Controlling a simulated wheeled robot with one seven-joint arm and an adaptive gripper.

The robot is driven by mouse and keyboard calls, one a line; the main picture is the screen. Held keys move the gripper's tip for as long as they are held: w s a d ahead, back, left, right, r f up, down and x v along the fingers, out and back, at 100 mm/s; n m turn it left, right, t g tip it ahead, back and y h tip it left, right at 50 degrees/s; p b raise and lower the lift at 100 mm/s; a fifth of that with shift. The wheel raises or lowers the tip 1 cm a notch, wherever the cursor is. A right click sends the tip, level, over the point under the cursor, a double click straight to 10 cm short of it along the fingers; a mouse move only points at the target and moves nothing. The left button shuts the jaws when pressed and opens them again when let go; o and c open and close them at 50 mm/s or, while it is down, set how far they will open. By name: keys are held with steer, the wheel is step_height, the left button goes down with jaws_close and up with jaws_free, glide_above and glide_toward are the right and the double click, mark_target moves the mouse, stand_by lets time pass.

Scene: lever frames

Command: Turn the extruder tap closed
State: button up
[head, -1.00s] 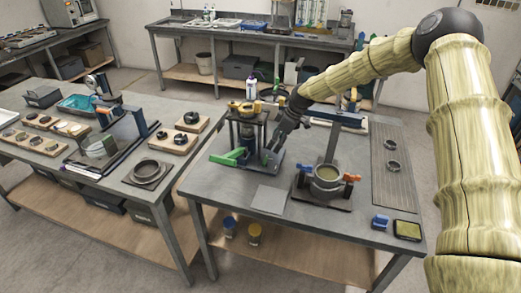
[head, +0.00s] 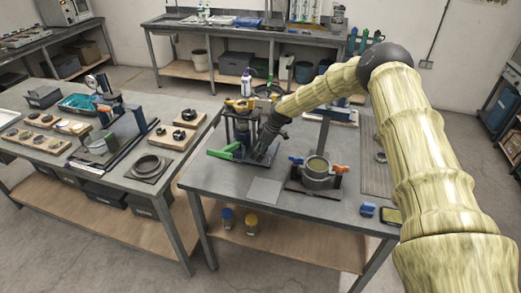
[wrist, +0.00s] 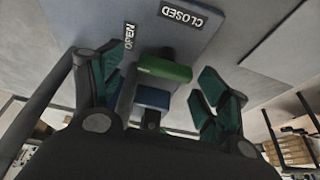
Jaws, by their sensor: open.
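The extruder (head: 241,122), a dark frame with a yellow top, stands at the left of the near workbench. A green handle (head: 222,153) sticks out to its left near the base. My gripper (head: 262,153) is low at the extruder's right side. In the wrist view my gripper (wrist: 160,95) is open, its dark green finger pads spread to both sides. Between them are a green bar end (wrist: 163,69) and a blue block (wrist: 152,98); I cannot tell which is the tap. The plate beyond carries an OPEN label (wrist: 129,36) and a CLOSED label (wrist: 179,14).
A round pot on a stand (head: 317,172) with blue and orange handles is to the right of the extruder. A flat grey plate (head: 265,191) lies in front. A blue item (head: 368,209) is near the right front corner. The front edge is mostly clear.

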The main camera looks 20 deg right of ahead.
steer(key=shift+w+f, duration=0.2)
steer(key=shift+w, duration=0.2)
steer(key=shift+d+f, duration=0.1)
steer(key=shift+f, duration=0.1)
steer(key=shift+s+d+r, duration=0.2)
steer(key=shift+s+d, duration=0.2)
steer(key=shift+s, duration=0.05)
steer(key=shift+s+a+r+t, duration=0.2)
steer(key=shift+s+r+t, duration=0.1)
steer(key=shift+s+r, duration=0.65)
steer(key=shift+c, duration=1)
steer(key=shift+s+r, duration=0.25)
steer(key=shift+s, duration=0.05)
steer(key=c, duration=0.3)
steer(key=shift+w+d+f, duration=0.15)
steer(key=shift+w+f, duration=0.6)
steer(key=shift+f, duration=0.15)
steer(key=c, duration=0.7)
steer(key=shift+s+a+r, duration=0.1)
steer(key=shift+s+a, duration=0.05)
steer(key=shift+a, duration=0.05)
steer(key=c, duration=0.3)
steer(key=shift+c, duration=0.2)
steer(key=shift+s, duration=0.1)
